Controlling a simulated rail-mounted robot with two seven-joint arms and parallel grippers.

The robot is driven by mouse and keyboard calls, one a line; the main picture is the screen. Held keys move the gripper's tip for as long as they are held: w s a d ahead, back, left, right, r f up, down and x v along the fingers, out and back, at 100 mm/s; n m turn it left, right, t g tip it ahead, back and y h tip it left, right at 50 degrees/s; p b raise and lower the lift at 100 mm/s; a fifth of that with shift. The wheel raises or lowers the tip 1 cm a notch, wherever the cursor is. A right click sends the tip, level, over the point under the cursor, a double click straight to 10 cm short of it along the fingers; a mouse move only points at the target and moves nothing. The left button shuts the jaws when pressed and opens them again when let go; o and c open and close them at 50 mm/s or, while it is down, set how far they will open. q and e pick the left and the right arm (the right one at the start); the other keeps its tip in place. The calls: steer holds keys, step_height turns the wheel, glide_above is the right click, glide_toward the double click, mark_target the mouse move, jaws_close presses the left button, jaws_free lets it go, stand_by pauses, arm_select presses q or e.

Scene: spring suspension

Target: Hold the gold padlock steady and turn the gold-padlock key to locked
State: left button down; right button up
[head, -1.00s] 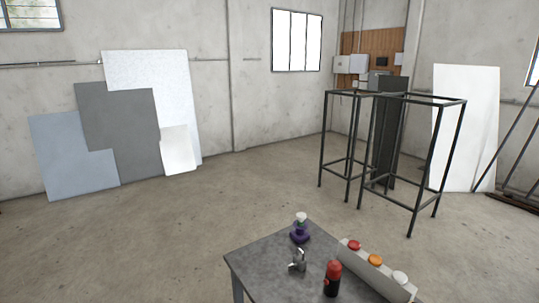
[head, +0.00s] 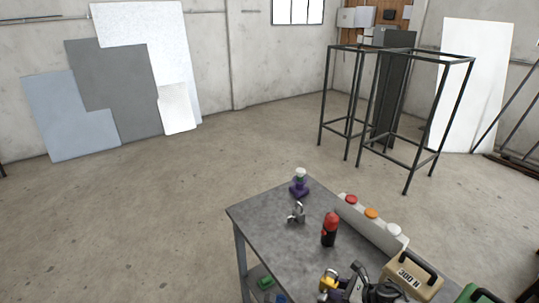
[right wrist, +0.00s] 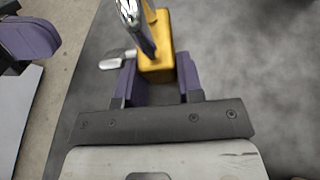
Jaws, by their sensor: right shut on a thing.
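The gold padlock (right wrist: 156,55) with its silver shackle (right wrist: 135,18) sits between the purple fingers of my right gripper (right wrist: 157,76) in the right wrist view. The gripper is shut on its body. A flat silver key (right wrist: 116,61) sticks out to the left of the padlock. The padlock also shows in the head view (head: 328,283) near the table's front edge, partly hidden by dark gripper parts. A purple and dark part, apparently my left gripper (right wrist: 30,38), shows at the left edge of the right wrist view, apart from the key. Its jaw opening is not clear.
On the grey table (head: 265,225) stand a silver padlock (head: 297,213), a red and black bottle (head: 330,230), a purple-based object (head: 299,186) and a rack with red, orange and white tops (head: 375,225). A tan 300 N block (head: 412,275) is at the right.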

stand_by(0.3)
steer(key=o, duration=0.8)
